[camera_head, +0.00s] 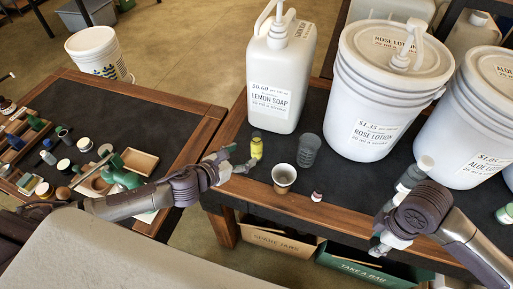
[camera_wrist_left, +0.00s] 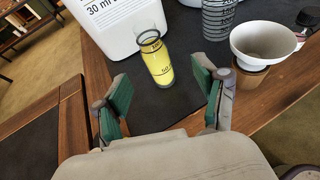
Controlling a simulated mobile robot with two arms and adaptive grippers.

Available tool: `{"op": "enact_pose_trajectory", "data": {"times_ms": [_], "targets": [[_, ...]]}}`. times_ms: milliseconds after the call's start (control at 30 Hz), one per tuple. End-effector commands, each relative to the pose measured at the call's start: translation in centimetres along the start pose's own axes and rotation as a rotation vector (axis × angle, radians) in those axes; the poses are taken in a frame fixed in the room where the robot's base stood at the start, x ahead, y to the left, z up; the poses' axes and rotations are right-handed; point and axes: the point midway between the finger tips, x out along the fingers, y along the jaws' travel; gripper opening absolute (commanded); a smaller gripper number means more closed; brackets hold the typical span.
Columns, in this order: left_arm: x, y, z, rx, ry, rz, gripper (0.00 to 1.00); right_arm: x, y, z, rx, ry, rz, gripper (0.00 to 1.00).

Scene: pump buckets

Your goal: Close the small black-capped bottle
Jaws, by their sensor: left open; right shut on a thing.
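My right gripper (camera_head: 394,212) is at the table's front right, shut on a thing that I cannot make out. A tiny dark-topped container (camera_head: 317,196) stands near the front edge.
A cup-like funnel (camera_head: 283,176) and an empty clear cup (camera_head: 309,150) stand right of the bottle. The lemon soap jug (camera_head: 279,85), rose lotion bucket (camera_head: 365,125) and aloe bucket (camera_head: 468,150) line the back. The mat between the funnel and my right gripper is mostly free.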

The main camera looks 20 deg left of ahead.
Motion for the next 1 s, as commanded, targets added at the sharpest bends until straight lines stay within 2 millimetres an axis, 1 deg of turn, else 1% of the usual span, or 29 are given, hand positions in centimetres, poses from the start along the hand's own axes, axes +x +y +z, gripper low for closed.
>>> {"op": "enact_pose_trajectory", "data": {"times_ms": [33,100,200,300,567,633,833,900,1000], "targets": [[1.0,0.0,0.3,-0.002,-0.002,0.001,0.71,-0.3,0.0,0.0,0.0,0.0,0.0,0.24],[2.1,0.0,0.2,-0.002,-0.001,0.001,0.71,-0.4,0.0,0.0,0.0,0.0,0.0,0.24],[3.1,0.0,0.1,-0.002,-0.001,0.0,0.71,-0.5,0.0,0.0,0.0,0.0,0.0,0.24],[3.5,0.0,0.1,0.0,0.0,0.0,0.71,-0.5,0.0,0.0,0.0,0.0,0.0,0.24],[3.5,0.0,0.0,-0.001,0.0,0.0,0.71,-0.5,0.0,0.0,0.0,0.0,0.0,0.24],[3.8,0.1,0.1,-0.001,0.0,0.001,0.71,-0.6,0.0,0.0,0.0,0.0,0.0,0.24],[6.6,0.8,0.4,-0.004,-0.001,0.001,0.71,-1.3,0.0,0.0,0.001,0.0,0.0,0.24],[7.6,0.8,0.3,-0.004,-0.001,0.001,0.71,-1.2,0.0,0.0,0.001,0.0,0.0,0.24],[8.5,0.8,0.2,-0.002,0.0,0.0,0.71,-1.2,0.0,0.0,0.0,0.0,0.0,0.24]]}}
